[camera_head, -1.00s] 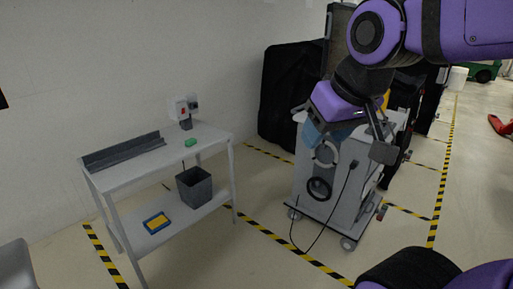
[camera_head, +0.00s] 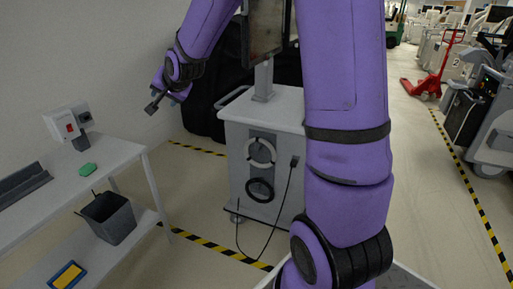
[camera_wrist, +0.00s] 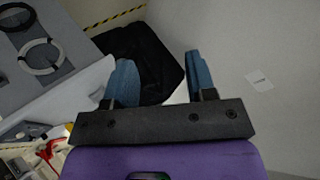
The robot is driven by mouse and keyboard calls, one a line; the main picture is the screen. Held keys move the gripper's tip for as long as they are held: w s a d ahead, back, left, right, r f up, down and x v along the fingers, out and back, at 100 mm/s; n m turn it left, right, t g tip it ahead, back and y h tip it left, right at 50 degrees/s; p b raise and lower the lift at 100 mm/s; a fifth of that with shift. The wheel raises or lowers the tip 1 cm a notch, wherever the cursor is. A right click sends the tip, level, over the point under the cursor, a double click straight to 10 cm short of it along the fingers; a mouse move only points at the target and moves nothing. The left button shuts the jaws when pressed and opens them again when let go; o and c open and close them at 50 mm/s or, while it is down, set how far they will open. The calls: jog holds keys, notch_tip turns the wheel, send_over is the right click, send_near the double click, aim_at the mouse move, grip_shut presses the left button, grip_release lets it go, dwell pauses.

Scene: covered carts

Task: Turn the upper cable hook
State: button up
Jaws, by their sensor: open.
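The cart (camera_head: 236,108) stands in the middle of the head view with a dark grey panel on its front. A pale ring (camera_head: 261,152) hangs at the upper part of this panel, and a black ring (camera_head: 260,190) below it. The hooks behind these rings are too small to make out. In the wrist view the pale ring (camera_wrist: 42,56) and black ring (camera_wrist: 17,16) show at the upper left, outside the jaws. My gripper (camera_head: 163,102) is left of the cart and above the rings, apart from it. In the wrist view my gripper (camera_wrist: 160,62) is open and empty.
A white table (camera_head: 120,152) stands at the left with a green item (camera_head: 87,169) on top and a dark bin (camera_head: 108,217) on its lower shelf. A black cable hangs down the cart's front. A black covered object (camera_head: 205,110) is behind the cart.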

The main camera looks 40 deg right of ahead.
aim_at(257, 146)
jog(key=w+d+f+m+t+h, duration=0.2)
jog(key=w+d+f+m+t, duration=0.1)
jog(key=w+d+f+m, duration=0.6)
jog(key=w+d+f+m+t+h, duration=0.25)
jog(key=w+d+f+m, duration=0.45)
jog(key=f, duration=0.4)
jog(key=s+d+f+m+g+h, duration=0.4)
jog(key=s+d+f+m+h, duration=0.2)
jog(key=d+f+m, duration=0.5)
jog(key=s+d+f+m+g+h, duration=0.6)
jog(key=d+f+m, duration=0.3)
jog(key=f+m, duration=0.3)
jog(key=shift+m+t+h, duration=0.25)
jog(key=shift+m+t, duration=0.3)
jog(key=shift+m, duration=0.05)
jog(key=x, duration=0.7)
jog(key=r+x, duration=0.1)
jog(key=x, duration=0.2)
jog(key=shift+w, duration=0.25)
jog(key=shift+c, duration=0.5)
jog(key=c, duration=0.8)
